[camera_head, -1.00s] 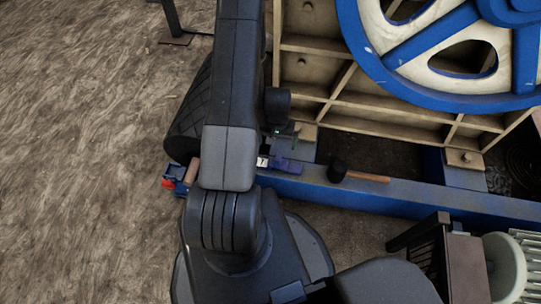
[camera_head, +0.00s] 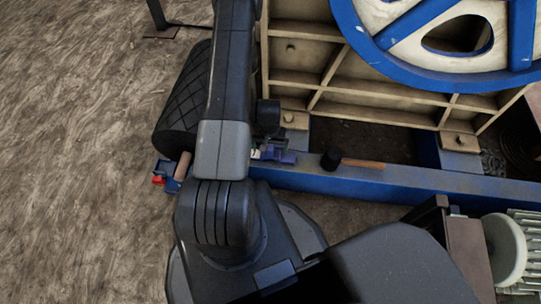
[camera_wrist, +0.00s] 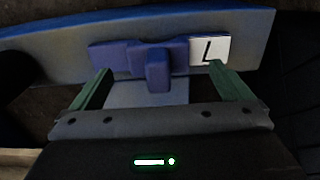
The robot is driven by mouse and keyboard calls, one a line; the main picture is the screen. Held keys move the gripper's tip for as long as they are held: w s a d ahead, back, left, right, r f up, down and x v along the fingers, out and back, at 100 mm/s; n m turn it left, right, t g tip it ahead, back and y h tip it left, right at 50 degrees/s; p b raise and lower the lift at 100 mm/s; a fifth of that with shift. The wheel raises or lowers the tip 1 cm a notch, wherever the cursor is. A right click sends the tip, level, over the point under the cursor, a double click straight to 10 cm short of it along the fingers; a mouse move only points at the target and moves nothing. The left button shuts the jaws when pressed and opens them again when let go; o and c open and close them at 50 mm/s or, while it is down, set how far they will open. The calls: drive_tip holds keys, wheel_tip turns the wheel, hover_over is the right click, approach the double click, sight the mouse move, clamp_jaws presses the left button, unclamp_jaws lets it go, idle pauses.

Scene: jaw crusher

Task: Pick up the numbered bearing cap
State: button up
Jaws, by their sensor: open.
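The bearing cap (camera_head: 281,157) is a blue-purple block lying on the blue beam beside the cream machine frame. In the wrist view the cap (camera_wrist: 120,60) has a raised middle lug and a white plate (camera_wrist: 209,50) with one black mark at its right end, looking like an upside-down 7. My gripper (camera_wrist: 160,70) is open, its two green fingers apart. The lug lies between the finger lines, and the right fingertip is close to the white plate. I cannot tell whether it touches. In the head view my gripper (camera_head: 268,138) is partly hidden by my arm.
A black-headed hammer (camera_head: 331,160) with a wooden handle lies on the blue beam (camera_head: 400,185) to the right. The blue flywheel (camera_head: 440,45) and cream ribbed frame (camera_head: 345,105) stand behind. A small blue and red item (camera_head: 166,179) is at the left. Open floor (camera_head: 80,180) is left.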

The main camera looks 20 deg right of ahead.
wheel_tip(320, 180, down, 4)
drive_tip(key=shift+d+r+b, duration=0.15)
drive_tip(key=shift+r+b, duration=0.1)
drive_tip(key=shift+b, duration=0.15)
drive_tip(key=shift+w+r, duration=0.1)
drive_tip(key=shift+r, duration=0.05)
drive_tip(key=c, duration=1.5)
